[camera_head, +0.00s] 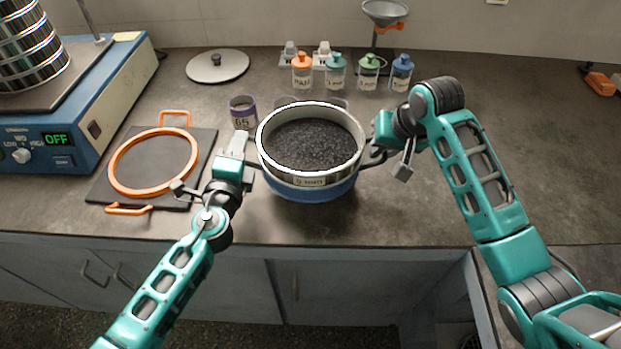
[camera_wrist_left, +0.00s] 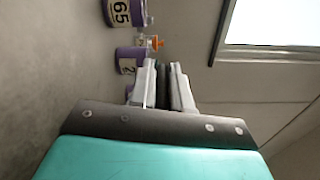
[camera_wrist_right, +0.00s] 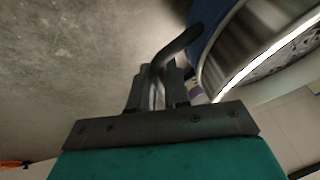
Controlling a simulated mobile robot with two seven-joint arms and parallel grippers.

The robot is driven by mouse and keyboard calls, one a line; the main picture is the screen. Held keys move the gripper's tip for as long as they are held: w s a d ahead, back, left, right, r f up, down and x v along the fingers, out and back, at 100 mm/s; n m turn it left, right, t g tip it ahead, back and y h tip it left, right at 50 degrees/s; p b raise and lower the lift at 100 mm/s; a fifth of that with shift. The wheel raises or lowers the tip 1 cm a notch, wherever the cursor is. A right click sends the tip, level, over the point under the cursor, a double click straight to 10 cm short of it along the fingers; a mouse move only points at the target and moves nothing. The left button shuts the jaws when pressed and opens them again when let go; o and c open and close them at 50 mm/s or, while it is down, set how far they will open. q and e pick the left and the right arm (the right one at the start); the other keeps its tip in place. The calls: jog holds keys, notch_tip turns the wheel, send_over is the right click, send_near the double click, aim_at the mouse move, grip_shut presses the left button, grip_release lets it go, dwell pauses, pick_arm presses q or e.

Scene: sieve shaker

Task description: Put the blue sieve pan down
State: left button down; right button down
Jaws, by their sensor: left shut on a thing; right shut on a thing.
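The blue sieve pan (camera_head: 312,190) is at mid-counter with a silver sieve (camera_head: 327,181) full of dark grains on top, both roughly level. In the right wrist view the blue pan wall (camera_wrist_right: 207,28) and its curved dark handle (camera_wrist_right: 182,44) show. My right gripper (camera_head: 376,152) is shut on that handle at the pan's right side. My left gripper (camera_head: 243,146) is shut at the pan's left side; a dark strip shows between its fingers in the left wrist view (camera_wrist_left: 165,68). The left handle is mostly hidden. I cannot tell whether the pan's underside touches the counter.
A dark mat (camera_head: 197,170) with an orange ring (camera_head: 115,160) lies left. The blue shaker (camera_head: 110,105) reads OFF and carries a sieve stack (camera_head: 30,50). A purple cup (camera_head: 243,112) stands close behind the pan. A lid (camera_head: 217,68) and several bottles (camera_head: 337,72) stand farther back.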

pick_arm(q)
jog(key=shift+d, duration=0.1)
pick_arm(e)
jog(key=shift+a+f, duration=0.15)
